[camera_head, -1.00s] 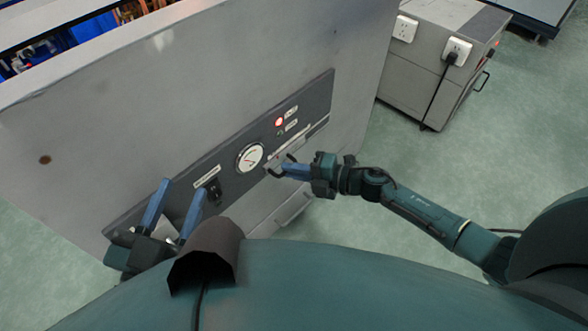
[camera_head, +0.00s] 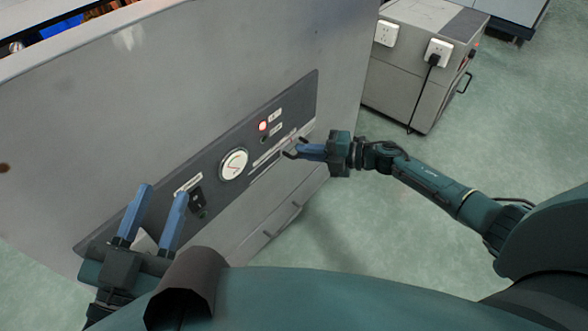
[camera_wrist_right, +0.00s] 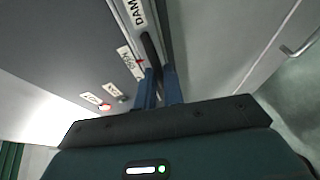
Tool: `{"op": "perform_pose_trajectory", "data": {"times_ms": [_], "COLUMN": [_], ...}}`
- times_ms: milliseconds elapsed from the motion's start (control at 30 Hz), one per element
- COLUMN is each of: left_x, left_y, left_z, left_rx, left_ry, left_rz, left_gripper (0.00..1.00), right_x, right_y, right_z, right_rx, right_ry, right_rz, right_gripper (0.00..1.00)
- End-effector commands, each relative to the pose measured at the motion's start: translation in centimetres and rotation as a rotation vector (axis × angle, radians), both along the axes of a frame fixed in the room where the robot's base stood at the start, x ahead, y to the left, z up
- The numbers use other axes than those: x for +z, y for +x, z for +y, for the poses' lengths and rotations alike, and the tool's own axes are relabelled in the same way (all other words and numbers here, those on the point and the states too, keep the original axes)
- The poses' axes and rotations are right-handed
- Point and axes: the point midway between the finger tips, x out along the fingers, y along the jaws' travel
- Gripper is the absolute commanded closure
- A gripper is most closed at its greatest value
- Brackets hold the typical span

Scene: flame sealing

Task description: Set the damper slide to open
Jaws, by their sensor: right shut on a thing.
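The damper slide has a dark handle (camera_head: 290,154) near the right end of the dark control panel (camera_head: 308,92). My right gripper (camera_head: 302,150) is shut on this handle. In the right wrist view, the dark handle (camera_wrist_right: 150,48) shows between the two blue fingers (camera_wrist_right: 160,78). A label beginning "DAM" (camera_wrist_right: 137,12) is beside the slide track. The small position labels are hard to read, and the fingers hide part of the slide. My left gripper (camera_head: 158,205) is open and empty, in front of the panel's left end.
The panel also has a round gauge (camera_head: 233,164), a lit red lamp (camera_head: 263,126) and a black switch (camera_head: 196,199). A grey cabinet with sockets (camera_head: 415,75) stands at the back right.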

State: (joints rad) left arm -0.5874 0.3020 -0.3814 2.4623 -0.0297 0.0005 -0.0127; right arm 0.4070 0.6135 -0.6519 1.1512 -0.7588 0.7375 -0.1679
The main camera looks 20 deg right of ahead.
Motion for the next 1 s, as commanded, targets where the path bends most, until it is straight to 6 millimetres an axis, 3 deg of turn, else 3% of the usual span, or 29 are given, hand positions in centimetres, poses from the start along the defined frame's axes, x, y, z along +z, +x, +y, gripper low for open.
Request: {"op": "perform_pose_trajectory", "data": {"times_ms": [333,367,600,867,1000], "left_x": [0.6,0.6,0.3,0.1,0.5], "left_y": [-0.1,-0.1,-0.1,0.0,0.0], "left_z": [-0.2,-0.2,-0.2,-0.2,-0.1], "left_rx": [-0.015,-0.015,-0.014,-0.011,-0.004], "left_ry": [-0.002,-0.002,0.000,0.002,0.002], "left_rz": [-0.018,-0.018,-0.012,-0.007,-0.007], "left_gripper": [0.64,0.64,0.64,0.64,0.64], "right_x": [0.0,0.0,0.0,0.0,0.4], "right_y": [0.5,0.5,0.3,0.2,-0.5], "right_z": [-0.8,-0.8,-0.6,-0.5,-1.5], "right_rx": [-0.011,-0.012,-0.007,-0.004,-0.005], "right_ry": [-0.005,-0.005,-0.002,-0.002,-0.002], "right_rz": [0.000,0.000,0.001,0.001,0.004], "right_gripper": [1.00,0.89,0.69,0.68,0.68]}}
